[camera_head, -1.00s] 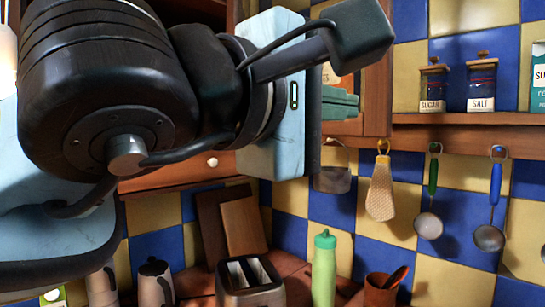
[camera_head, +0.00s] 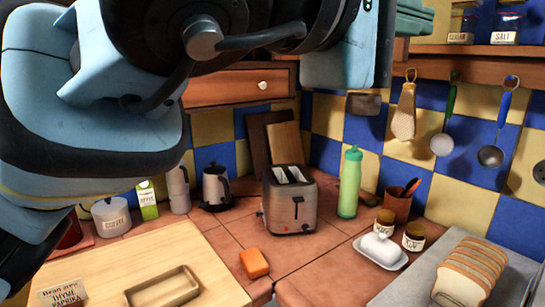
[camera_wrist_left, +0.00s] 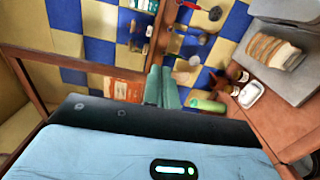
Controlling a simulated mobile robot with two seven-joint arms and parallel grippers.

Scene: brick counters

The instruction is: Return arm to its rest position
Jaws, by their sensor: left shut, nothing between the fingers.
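My left arm comes in from the left in the head view and fills the upper left. Its blue and black wrist reaches to the top right of centre, where my left gripper (camera_head: 415,20) shows only in part, as green fingers at the top edge. In the left wrist view the left gripper (camera_wrist_left: 161,86) has its two green fingers close together, shut and empty. It points towards the tiled wall and hanging utensils, above the counter and touching nothing that I can see. My right gripper is not in view.
Below the arm are a toaster (camera_head: 291,200), a green bottle (camera_head: 350,183), an orange block (camera_head: 254,263) and a wooden board (camera_head: 215,272). Sliced bread (camera_head: 470,273) lies at the right. Ladles (camera_head: 442,144) hang under the shelf (camera_head: 480,58). A cabinet (camera_head: 235,87) is behind the arm.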

